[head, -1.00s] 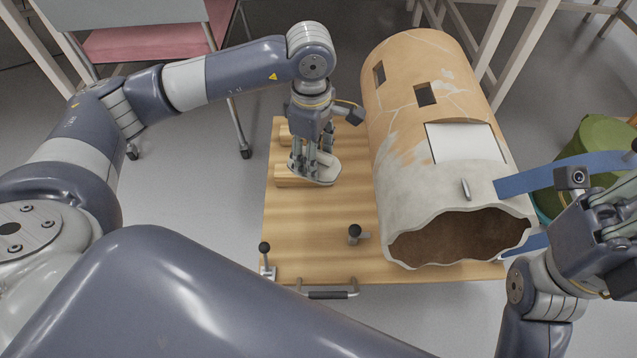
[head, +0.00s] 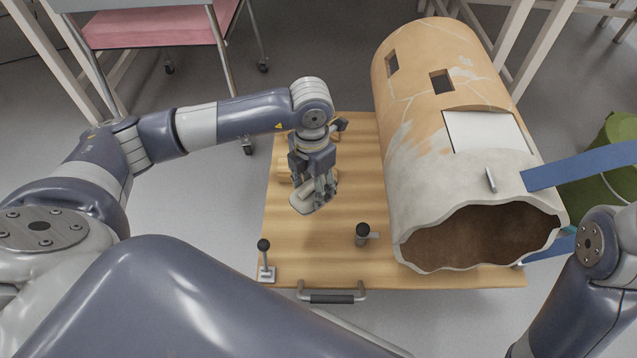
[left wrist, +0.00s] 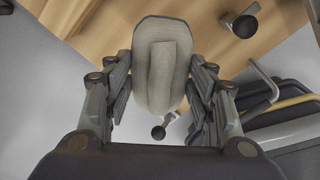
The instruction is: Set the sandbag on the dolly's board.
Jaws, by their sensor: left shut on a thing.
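The sandbag (head: 306,199) is a small pale grey-beige oval pad with a raised ridge on top. My left gripper (head: 318,186) is shut on it. In the left wrist view the sandbag (left wrist: 160,65) sits between the two fingers, which press on its sides. The dolly's board (head: 300,238) is light wood, and the sandbag shows over its left part in the head view. I cannot tell for sure whether there is a gap beneath it. My right gripper is out of view; only part of that arm shows at the right.
A large cracked orange and grey clay vessel (head: 410,130) lies on the board's right side. A black-knobbed clamp (head: 363,235) and lever (head: 264,258) stand near the front, above a handle (head: 332,297). Blue straps (head: 580,170) reach the vessel. Wooden blocks (head: 284,165) sit behind my gripper.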

